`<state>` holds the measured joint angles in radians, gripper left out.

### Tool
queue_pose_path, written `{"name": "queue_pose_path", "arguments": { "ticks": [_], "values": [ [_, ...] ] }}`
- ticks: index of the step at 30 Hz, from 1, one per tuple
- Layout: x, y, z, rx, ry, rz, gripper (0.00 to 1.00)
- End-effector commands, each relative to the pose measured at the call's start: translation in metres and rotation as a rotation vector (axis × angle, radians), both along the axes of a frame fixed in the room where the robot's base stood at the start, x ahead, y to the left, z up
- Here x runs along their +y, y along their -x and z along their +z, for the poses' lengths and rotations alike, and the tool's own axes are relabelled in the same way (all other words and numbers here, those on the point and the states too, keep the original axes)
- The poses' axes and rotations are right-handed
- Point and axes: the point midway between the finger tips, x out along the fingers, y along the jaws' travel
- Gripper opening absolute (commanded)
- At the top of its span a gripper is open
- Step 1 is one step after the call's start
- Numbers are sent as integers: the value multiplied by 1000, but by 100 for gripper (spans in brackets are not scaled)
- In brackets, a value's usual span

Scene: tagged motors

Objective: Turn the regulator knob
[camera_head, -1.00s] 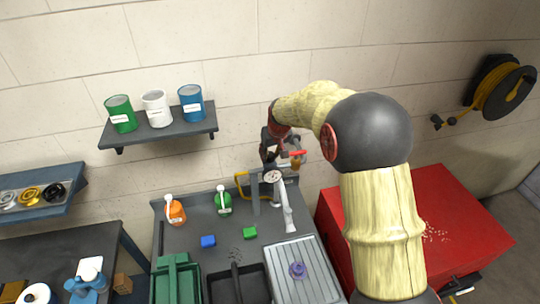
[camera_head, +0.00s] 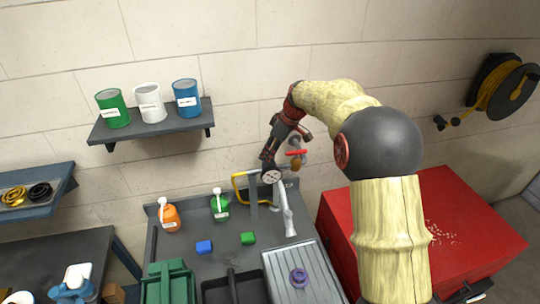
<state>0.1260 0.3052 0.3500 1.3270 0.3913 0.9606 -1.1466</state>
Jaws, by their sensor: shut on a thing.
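The regulator stands against the wall at the back of the workbench, with a round white gauge (camera_head: 271,176) facing me. A red lever (camera_head: 296,152) and a brass part (camera_head: 296,164) show just right of it. My gripper (camera_head: 268,157) reaches down from above, its dark fingertips just above the gauge. It is shut on the regulator knob, which the fingers hide. I cannot make out the knob's own turn.
A wall shelf (camera_head: 150,130) with three cans is at left. Orange (camera_head: 168,217) and green (camera_head: 220,206) spray bottles, small cubes, trays and a purple ring (camera_head: 299,278) are on the bench. A red cabinet (camera_head: 450,225) stands at right, under a hose reel (camera_head: 505,84).

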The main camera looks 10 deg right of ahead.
Motion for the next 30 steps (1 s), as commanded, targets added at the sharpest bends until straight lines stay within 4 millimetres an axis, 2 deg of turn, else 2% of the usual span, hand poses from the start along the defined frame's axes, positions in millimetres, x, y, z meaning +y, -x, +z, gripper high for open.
{"name": "queue_pose_path", "arguments": {
  "ticks": [17, 18, 26, 30],
  "values": [
    [-1, 0, 0, 0, 1, 29, 6],
    [-1, 0, 0, 0, 1, 29, 33],
    [0, 0, 0, 1, 1, 29, 48],
    [0, 0, 0, 1, 1, 29, 49]
  ]
}}
